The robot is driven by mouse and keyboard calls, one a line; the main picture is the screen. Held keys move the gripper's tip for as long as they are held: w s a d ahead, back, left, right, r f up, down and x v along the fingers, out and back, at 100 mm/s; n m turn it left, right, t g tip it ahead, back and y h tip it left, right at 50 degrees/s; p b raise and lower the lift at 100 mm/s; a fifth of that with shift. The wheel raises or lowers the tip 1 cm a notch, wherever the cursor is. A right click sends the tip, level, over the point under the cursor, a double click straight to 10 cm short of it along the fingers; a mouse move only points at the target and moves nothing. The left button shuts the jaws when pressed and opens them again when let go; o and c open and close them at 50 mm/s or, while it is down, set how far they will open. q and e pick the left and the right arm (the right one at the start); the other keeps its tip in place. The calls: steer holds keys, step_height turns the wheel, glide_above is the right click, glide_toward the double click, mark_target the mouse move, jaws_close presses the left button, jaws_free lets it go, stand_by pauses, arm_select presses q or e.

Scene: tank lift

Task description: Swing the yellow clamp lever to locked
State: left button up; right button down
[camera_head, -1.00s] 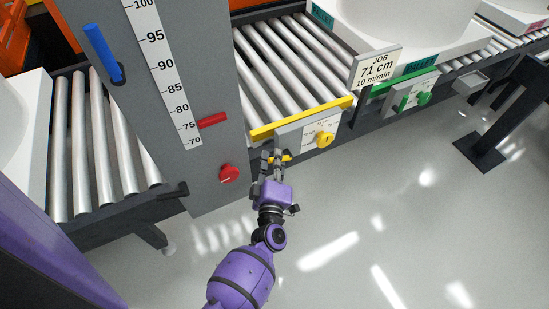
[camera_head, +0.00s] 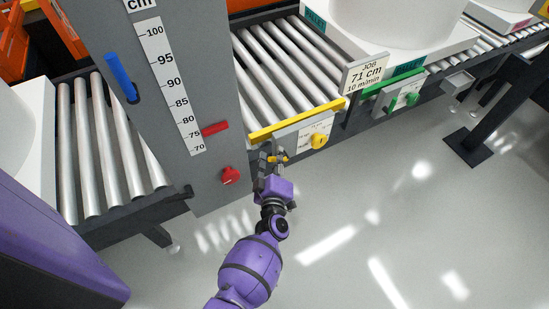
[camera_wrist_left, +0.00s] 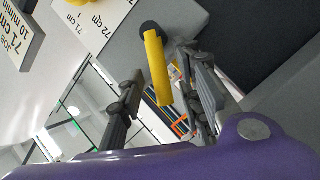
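The yellow clamp lever (camera_head: 279,158) sits on the conveyor's front side, just below and left of a pale panel with a yellow knob. In the left wrist view the lever (camera_wrist_left: 158,70) is a yellow bar on a dark round pivot. My left gripper (camera_head: 270,154) is at the lever, partly covering it in the head view. In the left wrist view the gripper (camera_wrist_left: 165,90) is open, with one finger on each side of the bar. Gaps show beside the bar, so it does not look clasped. My right gripper is not in view.
The yellow knob (camera_head: 319,140) is close to the right of the gripper, under a yellow bar (camera_head: 295,120). A grey column (camera_head: 205,80) with a red knob (camera_head: 230,175) stands to the left. Green controls (camera_head: 400,98) are farther right. The floor in front is clear.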

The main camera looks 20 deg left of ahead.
arm_select(q)
steer(key=shift+s, duration=0.15)
steer(key=v, duration=1.1)
steer(key=shift+s+d, duration=0.2)
steer(key=shift+s, duration=0.15)
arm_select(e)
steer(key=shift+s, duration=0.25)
